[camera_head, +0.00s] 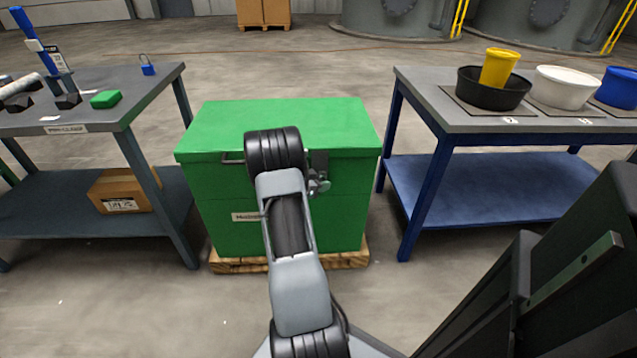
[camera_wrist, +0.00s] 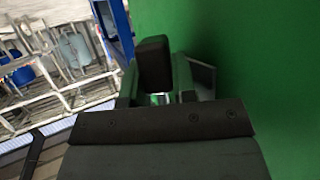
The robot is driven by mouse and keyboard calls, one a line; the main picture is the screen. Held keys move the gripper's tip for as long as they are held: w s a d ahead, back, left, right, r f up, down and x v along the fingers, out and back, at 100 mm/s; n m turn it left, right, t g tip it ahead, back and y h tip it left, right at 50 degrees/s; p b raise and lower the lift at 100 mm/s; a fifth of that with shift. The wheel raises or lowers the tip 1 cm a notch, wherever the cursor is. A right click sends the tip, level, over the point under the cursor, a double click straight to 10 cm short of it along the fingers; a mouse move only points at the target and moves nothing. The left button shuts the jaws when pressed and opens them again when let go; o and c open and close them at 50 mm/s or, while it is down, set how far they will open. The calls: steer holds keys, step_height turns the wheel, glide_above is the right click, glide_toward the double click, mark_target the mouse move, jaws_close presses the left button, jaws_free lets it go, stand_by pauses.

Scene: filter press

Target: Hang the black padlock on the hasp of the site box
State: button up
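The green site box (camera_head: 224,128) stands ahead with its lid down. On its front, just right of my arm, is the grey metal hasp (camera_head: 319,163) with a light fitting below it, too small to make out. In the wrist view, a black block that looks like the black padlock (camera_wrist: 154,62) sits between the fingers of my gripper (camera_wrist: 156,85), with a bit of shiny metal at its near end. The fingers appear shut on it, close to the green box face. In the head view, my arm hides the gripper and the padlock.
A grey table (camera_head: 100,75) at left holds a blue padlock (camera_head: 147,66), a green block (camera_head: 105,99) and a blue-handled tool. A blue-legged table (camera_head: 440,105) at right holds several tubs. The box rests on a wooden pallet (camera_head: 235,265). Floor between them is clear.

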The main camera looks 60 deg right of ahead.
steer(key=shift+w+a+r+p, duration=0.1)
steer(key=shift+w+a+p, duration=0.05)
steer(key=shift+w+p, duration=0.3)
steer(key=shift+o, duration=1.1)
steer(key=p+v, duration=0.3)
steer(key=v, duration=1)
steer(key=shift+s+a, duration=0.15)
steer(key=shift+s, duration=0.15)
steer(key=shift+r, duration=0.1)
